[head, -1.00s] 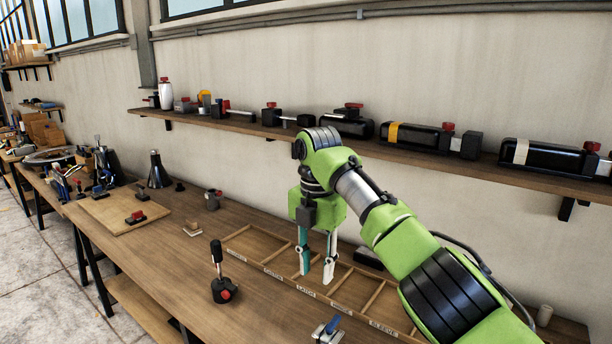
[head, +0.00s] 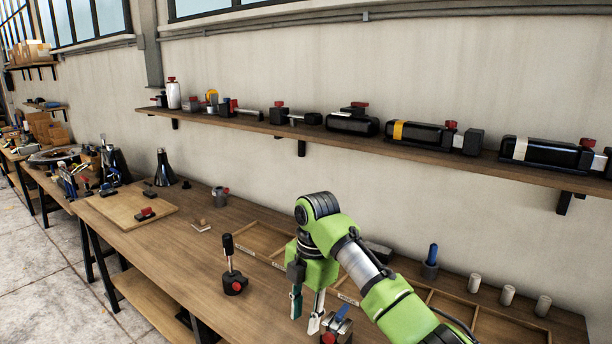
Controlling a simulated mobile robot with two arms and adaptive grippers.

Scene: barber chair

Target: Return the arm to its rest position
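My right gripper (head: 305,312) is at the lower middle of the head view, at the end of my green arm that comes in from the lower right. Its two fingers, one teal and one white, point down and stand apart with nothing seen between them. They are over the front edge of the wooden compartment tray (head: 262,256), beside a black, red and blue clamp-like part (head: 338,326). My arm hides much of the tray's middle. My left gripper is not in view.
The workbench (head: 180,255) holds a black-handled lever part (head: 233,278), a board (head: 128,209), a blue-topped part (head: 431,262) and several pale cylinders (head: 507,295). A wall shelf (head: 250,124) with black parts runs behind.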

